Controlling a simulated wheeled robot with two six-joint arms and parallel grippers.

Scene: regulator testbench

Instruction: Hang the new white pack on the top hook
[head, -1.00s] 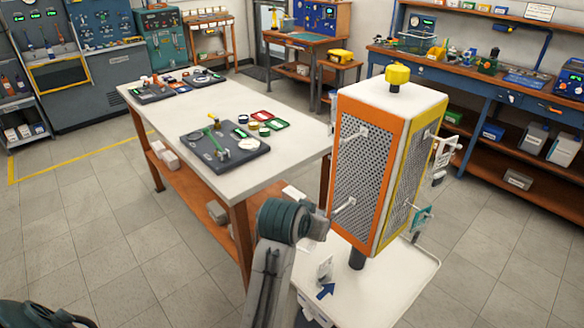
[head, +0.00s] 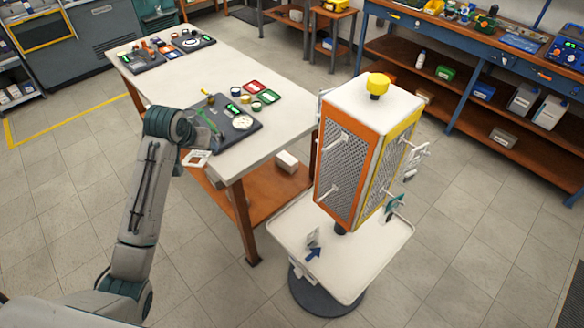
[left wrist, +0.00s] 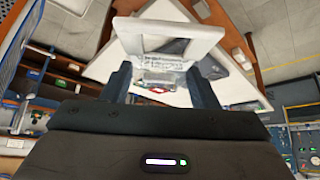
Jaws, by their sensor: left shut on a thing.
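My left gripper (head: 192,146) is at the near edge of the white worktable, left of the display stand. In the left wrist view it (left wrist: 160,82) is shut on a white pack (left wrist: 165,24), a flat frame-like piece with a window. The pack (head: 197,160) also shows below the gripper in the head view. The stand has an orange mesh face with an upper hook (head: 341,139) and a lower hook (head: 331,190), both looking empty. Its yellow side carries a white pack (head: 415,158) higher up and a teal pack (head: 394,206) lower down. My right gripper is out of view.
The stand rises from a white tray (head: 372,255) holding a small pale item (head: 313,238) and a blue arrow. The worktable (head: 180,68) carries dark boards and small parts. Open floor lies between the table and stand base. A blue workbench (head: 433,40) runs behind.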

